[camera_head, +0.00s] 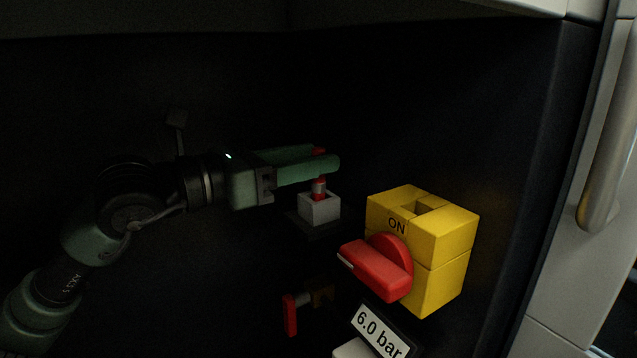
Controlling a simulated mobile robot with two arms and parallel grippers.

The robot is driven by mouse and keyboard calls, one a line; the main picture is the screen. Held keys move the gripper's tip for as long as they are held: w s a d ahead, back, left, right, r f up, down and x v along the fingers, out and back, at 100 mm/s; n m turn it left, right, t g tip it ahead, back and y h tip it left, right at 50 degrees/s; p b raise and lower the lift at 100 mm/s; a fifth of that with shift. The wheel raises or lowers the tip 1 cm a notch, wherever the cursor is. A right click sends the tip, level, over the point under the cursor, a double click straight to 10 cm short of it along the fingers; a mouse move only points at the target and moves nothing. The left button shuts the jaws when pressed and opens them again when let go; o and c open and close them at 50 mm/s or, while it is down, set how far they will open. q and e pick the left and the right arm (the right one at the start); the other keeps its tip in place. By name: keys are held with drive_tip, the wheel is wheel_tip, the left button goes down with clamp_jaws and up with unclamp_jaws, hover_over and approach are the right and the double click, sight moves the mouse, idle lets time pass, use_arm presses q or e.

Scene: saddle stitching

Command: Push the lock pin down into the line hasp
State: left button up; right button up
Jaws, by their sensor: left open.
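A red pin (319,185), which looks like the lock pin, stands upright in a small light grey block (319,208). My left gripper (318,158) reaches in from the left and is open. Its two green fingers lie one on the near side and one on the far side of the pin's upper part. The near finger hides the middle of the pin; a bit of red shows above it. A yellow block (446,278) marked ON, with a recess in its top, stands to the right; I cannot tell whether this is the line hasp. My right gripper is out of view.
A red rotary handle (378,270) sticks out of the yellow block's front. A "6.0 bar" display (380,331) and a small red lever (290,314) are below. A pale door with a handle (606,140) is at the right. The dark recess above is clear.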

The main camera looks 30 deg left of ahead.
use_arm(q)
drive_tip(key=shift+x, duration=0.9)
clamp_jaws()
drive_tip(key=shift+r, duration=0.15)
